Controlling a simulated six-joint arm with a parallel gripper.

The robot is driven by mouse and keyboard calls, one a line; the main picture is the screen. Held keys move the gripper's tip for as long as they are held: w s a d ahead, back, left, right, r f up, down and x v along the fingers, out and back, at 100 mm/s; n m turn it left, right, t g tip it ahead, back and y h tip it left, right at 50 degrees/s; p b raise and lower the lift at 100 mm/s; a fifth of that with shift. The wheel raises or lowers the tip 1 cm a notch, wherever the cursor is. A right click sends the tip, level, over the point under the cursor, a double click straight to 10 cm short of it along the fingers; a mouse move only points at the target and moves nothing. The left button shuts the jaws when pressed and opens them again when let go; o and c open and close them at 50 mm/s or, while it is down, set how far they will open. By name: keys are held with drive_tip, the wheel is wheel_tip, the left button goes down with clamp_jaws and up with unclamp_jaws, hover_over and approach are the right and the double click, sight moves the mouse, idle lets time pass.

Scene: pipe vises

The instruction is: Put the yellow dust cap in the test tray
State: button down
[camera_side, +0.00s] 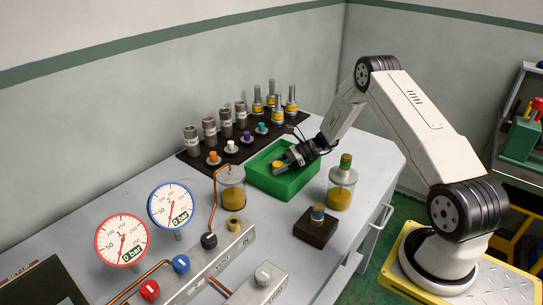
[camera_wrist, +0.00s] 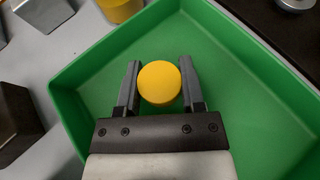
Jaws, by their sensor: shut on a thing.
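The yellow dust cap (camera_wrist: 159,82) is round and sits between the two fingers of my gripper (camera_wrist: 158,90) in the wrist view. My gripper is shut on it. In the side view the cap (camera_side: 278,164) shows at the tip of my gripper (camera_side: 284,163), inside the outline of the green test tray (camera_side: 279,192). The tray is a square, open box, and in the wrist view its floor (camera_wrist: 255,125) spreads around the gripper. I cannot tell how far the cap is above the tray floor.
A dark rack (camera_side: 197,160) with several metal fittings and coloured caps lies behind. A dark block (camera_side: 314,230) and a gauge panel stand in front.

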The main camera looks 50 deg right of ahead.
sight(282, 163)
drive_tip(key=shift+s+f, duration=0.1)
drive_tip(key=shift+f, duration=0.3)
drive_tip(key=shift+f, duration=0.3)
drive_tip(key=shift+c, duration=1)
unclamp_jaws()
drive_tip(key=shift+s+a, duration=0.1)
drive_tip(key=shift+r, duration=0.5)
drive_tip(key=v, duration=0.3)
drive_tip(key=shift+r, duration=0.35)
wheel_tip(282, 163, up, 7)
